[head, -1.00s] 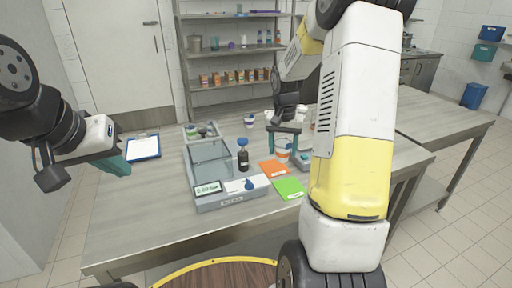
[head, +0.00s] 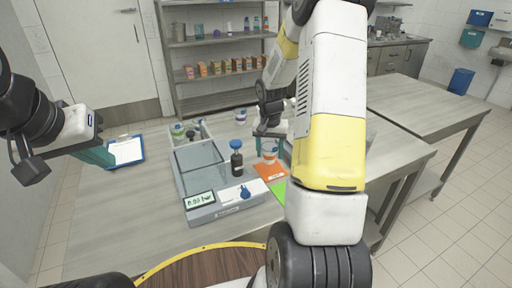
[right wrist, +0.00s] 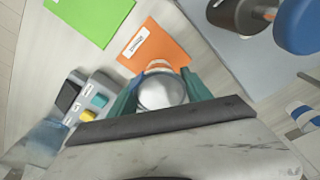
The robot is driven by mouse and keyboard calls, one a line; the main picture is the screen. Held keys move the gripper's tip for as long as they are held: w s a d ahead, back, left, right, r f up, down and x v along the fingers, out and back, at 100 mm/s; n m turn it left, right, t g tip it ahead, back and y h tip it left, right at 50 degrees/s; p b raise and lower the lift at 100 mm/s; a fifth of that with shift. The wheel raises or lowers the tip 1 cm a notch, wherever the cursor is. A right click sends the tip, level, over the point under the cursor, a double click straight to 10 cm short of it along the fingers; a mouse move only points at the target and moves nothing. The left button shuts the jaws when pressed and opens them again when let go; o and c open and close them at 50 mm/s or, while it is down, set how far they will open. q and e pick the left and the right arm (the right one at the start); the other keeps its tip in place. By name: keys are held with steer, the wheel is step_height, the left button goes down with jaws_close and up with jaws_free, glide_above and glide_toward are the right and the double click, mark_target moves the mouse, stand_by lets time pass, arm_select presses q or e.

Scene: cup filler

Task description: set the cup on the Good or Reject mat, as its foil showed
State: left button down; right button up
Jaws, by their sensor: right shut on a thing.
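My right gripper (head: 268,133) is shut on a cup (head: 269,152), white with an orange band. In the right wrist view the cup (right wrist: 160,92) sits upright between the teal fingers (right wrist: 160,87). It overlaps the near edge of the orange mat (right wrist: 156,47); I cannot tell whether it touches down. The orange mat also shows in the head view (head: 272,173). The green mat (right wrist: 92,18) lies beside it, partly hidden by my arm in the head view (head: 278,192). The mats' labels are too small to read. My left gripper (head: 97,155) hangs at the left, its jaw gap unclear.
A grey station (head: 190,180) with a pressure display (head: 200,200) stands left of the mats. A small button box (right wrist: 92,100) is near the cup. Another cup (head: 240,115) and a clipboard (head: 125,152) lie further off.

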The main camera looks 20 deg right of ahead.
steer(key=shift+f, duration=1.3)
steer(key=shift+f, duration=0.15)
steer(key=o, duration=1.4)
steer(key=shift+o, duration=0.2)
